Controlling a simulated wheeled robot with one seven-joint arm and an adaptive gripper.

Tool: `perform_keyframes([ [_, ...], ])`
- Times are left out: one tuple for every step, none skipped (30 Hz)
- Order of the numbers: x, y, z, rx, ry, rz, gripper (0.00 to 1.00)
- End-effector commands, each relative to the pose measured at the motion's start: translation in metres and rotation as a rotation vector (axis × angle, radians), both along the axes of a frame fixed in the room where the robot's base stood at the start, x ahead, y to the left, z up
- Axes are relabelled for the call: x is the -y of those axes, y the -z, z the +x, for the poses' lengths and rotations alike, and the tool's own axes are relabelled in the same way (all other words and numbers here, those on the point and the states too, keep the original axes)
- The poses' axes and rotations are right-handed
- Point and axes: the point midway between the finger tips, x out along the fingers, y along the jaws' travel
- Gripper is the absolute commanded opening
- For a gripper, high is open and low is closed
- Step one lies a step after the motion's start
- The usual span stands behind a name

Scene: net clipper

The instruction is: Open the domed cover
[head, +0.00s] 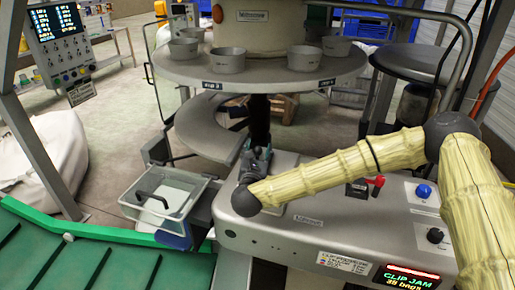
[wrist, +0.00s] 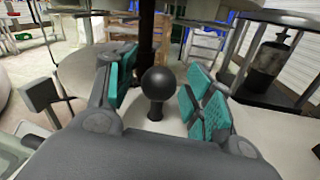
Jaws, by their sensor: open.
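My gripper (head: 258,158) hangs over the left part of the steel clipper machine (head: 300,240) in the head view, at the end of my arm, which reaches in from the right. In the wrist view my gripper (wrist: 163,88) is open, with teal pads on both sides of a black ball knob (wrist: 158,82) on a short stem. The knob stands upright on a pale surface, with visible gaps to the pads. That surface appears to be the cover, but my gripper and arm hide most of it, so its dome shape and whether it is shut are unclear.
A round steel table (head: 265,75) with several metal cups stands behind the machine. A clear bin (head: 165,195) with a black handle and a green conveyor (head: 60,255) lie left. The machine's display (head: 407,278) reads CLIP JAM. A red lever (head: 376,184) and knobs sit on the right.

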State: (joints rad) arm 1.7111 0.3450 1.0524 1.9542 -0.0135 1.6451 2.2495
Motion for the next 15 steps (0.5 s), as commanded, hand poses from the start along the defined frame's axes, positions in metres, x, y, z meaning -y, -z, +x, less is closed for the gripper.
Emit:
perform_keyframes([
  [0.0002,-0.0004,0.0022,0.0,0.0,0.0,0.52],
  [0.0001,-0.0001,0.0029,0.0,0.0,0.0,0.52],
  [0.0,0.0001,0.0037,0.0,-0.001,0.0,0.52],
  [0.0,0.0003,0.004,-0.001,-0.001,0.0,0.52],
  [0.0,0.0004,0.0041,-0.001,-0.001,0.0,0.52],
  [-0.0001,0.0005,0.0042,-0.001,-0.001,0.0,0.52],
  [-0.0001,0.0005,0.0042,-0.001,-0.001,0.0,0.52],
  [0.0,0.0006,0.0042,-0.001,-0.001,0.0,0.52],
  [-0.0001,0.0005,0.0041,-0.001,-0.001,0.0,0.52],
  [-0.0001,0.0005,0.0041,-0.001,-0.001,0.0,0.52],
  [-0.0001,0.0004,0.0041,-0.001,-0.001,0.0,0.52],
  [-0.0001,0.0004,0.004,-0.001,-0.001,0.0,0.45],
  [-0.0001,0.0004,0.004,-0.001,-0.001,0.0,0.4],
  [-0.0001,0.0004,0.004,-0.001,-0.001,0.0,0.34],
  [-0.0001,0.0003,0.004,-0.001,-0.001,0.0,0.27],
])
